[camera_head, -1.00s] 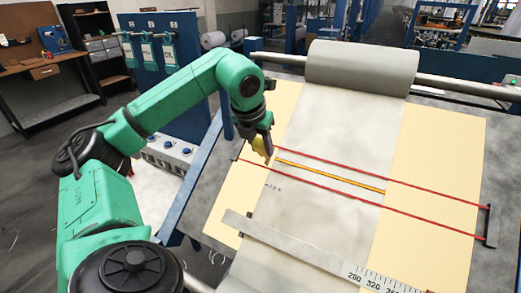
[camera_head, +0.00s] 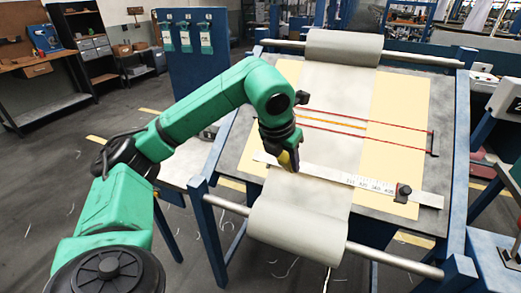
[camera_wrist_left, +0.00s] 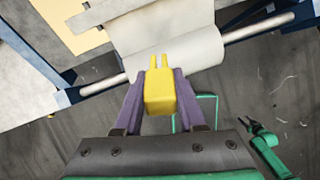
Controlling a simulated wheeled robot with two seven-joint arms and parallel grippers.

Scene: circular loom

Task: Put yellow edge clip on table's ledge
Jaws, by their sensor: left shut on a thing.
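My left gripper (camera_head: 292,170) is shut on the yellow edge clip (camera_wrist_left: 160,92). In the left wrist view the clip sits between the two purple-grey fingers, with its two prongs pointing away from my wrist. In the head view only a small yellow part (camera_head: 284,158) shows beside the fingers. The gripper is over the left part of the loom table (camera_head: 441,112), near the metal ruler. I cannot tell its exact height above the table. The table's near-left edge is partly behind my arm.
A cream cloth runs to a front roll (camera_head: 300,228) on a steel bar (camera_head: 395,259). The ruler (camera_head: 335,175) crosses the cloth and has a black knob (camera_head: 403,191). Red cords (camera_head: 405,127) and an orange strip lie beyond it. A blue post (camera_head: 208,225) stands at the left.

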